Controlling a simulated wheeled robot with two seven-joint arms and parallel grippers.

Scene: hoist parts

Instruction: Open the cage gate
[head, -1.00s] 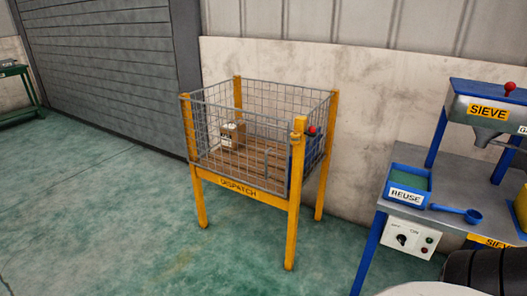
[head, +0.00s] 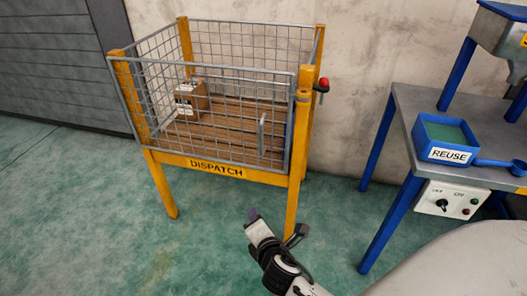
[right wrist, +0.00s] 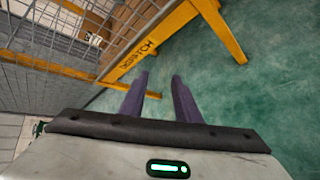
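The cage marked DISPATCH stands on yellow posts (head: 165,185) in the head view. Its front mesh gate (head: 215,110) looks shut, in line with the front of the cage. An upright grey handle (head: 262,132) is on the gate's right part. The mesh also shows at the left in the right wrist view (right wrist: 45,82). My right gripper (head: 277,224) is below and in front of the cage's front right corner, apart from it. Its two fingers are spread and empty in the right wrist view (right wrist: 159,82). My left gripper is not in view.
A cardboard box (head: 192,97) sits on the cage's wooden floor. A red knob (head: 323,84) sticks out at the cage's right side. A metal table (head: 402,110) with a blue REUSE tray (head: 422,135) stands at the right. The green floor before the cage is clear.

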